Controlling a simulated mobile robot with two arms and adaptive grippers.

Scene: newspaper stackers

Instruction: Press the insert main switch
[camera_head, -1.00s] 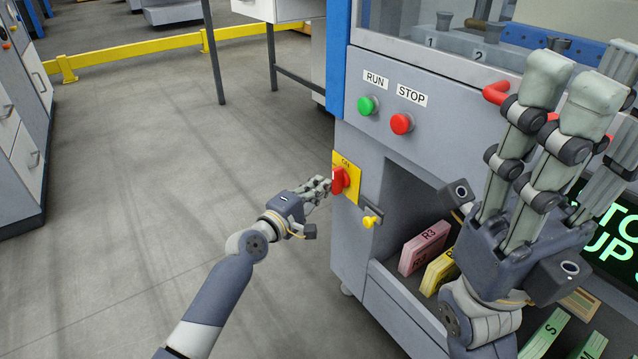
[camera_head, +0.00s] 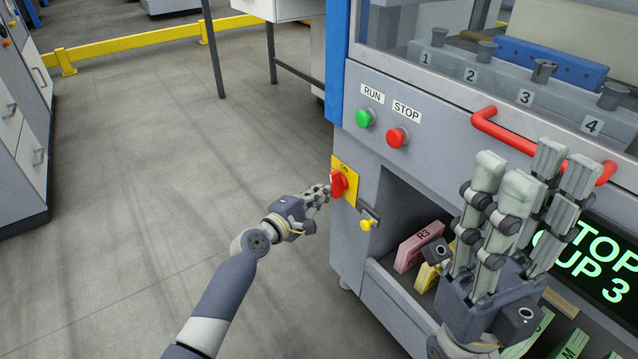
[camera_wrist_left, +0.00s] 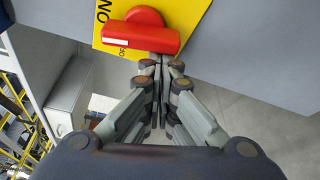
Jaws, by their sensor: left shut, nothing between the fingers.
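A red rotary switch (camera_head: 338,184) sits on a yellow plate (camera_head: 350,180) at the left edge of the grey machine's front. In the left wrist view, the red handle (camera_wrist_left: 140,38) lies crosswise on the plate, with ON and OFF lettering beside it. My left gripper (camera_head: 322,191) is shut and empty, its fingertips at the switch. In the wrist view its tips (camera_wrist_left: 161,60) are just below the handle's edge; I cannot tell whether they touch. My right gripper (camera_head: 530,172) is open and empty, fingers pointing up, before the machine's right part.
A green RUN button (camera_head: 364,118) and a red STOP button (camera_head: 397,137) sit above the switch. A yellow knob (camera_head: 367,224) is below it. A red handle bar (camera_head: 540,145) and a lit display (camera_head: 590,260) are at right. The floor at left is clear.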

